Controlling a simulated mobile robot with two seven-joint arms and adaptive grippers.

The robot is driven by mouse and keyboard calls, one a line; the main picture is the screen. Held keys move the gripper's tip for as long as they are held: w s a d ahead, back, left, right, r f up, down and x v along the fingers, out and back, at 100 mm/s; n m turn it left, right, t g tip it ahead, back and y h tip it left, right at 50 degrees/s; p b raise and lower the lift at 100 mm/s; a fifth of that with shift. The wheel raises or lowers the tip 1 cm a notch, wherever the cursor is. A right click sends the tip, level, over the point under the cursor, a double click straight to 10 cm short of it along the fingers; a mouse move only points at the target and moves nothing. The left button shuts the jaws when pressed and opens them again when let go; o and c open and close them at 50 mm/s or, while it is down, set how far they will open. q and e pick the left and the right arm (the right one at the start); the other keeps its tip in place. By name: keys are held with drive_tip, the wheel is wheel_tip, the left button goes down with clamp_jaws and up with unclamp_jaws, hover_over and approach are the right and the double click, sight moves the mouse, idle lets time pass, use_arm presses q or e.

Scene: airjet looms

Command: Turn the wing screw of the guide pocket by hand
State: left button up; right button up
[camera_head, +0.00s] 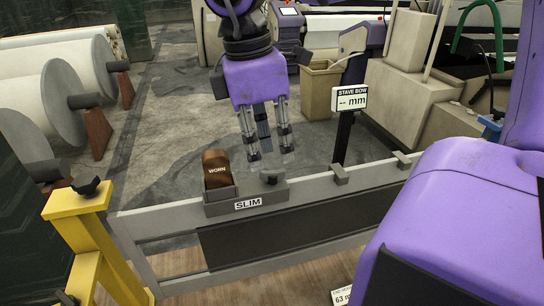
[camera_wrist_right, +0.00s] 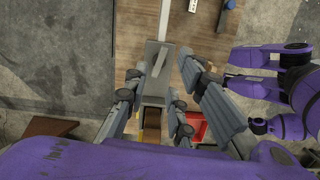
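The guide pocket (camera_head: 222,193) is a grey holder marked SLIM on the rail, with a brown piece (camera_head: 216,168) marked WORN upright in it. Just right of it, a small dark wing screw (camera_head: 269,178) sits on top of the grey block. My right gripper (camera_head: 270,154) points down over the wing screw, its fingers spread and nothing between them. The fingertips look a little above the screw; contact cannot be made out. My left gripper is not in view.
A yellow stand (camera_head: 78,205) with a black knob (camera_head: 92,187) is at the rail's left end. A STAVE BOW display (camera_head: 351,99) stands on a post behind the rail. Large white rolls (camera_head: 55,100) are at left. The floor between is open.

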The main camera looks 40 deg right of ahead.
sight(271, 170)
drive_tip(key=shift+s+d+f, duration=0.1)
drive_tip(key=shift+d+f, duration=0.05)
drive_tip(key=shift+f, duration=0.8)
drive_tip(key=shift+d+f, duration=0.15)
drive_tip(key=shift+f, duration=0.8)
clamp_jaws()
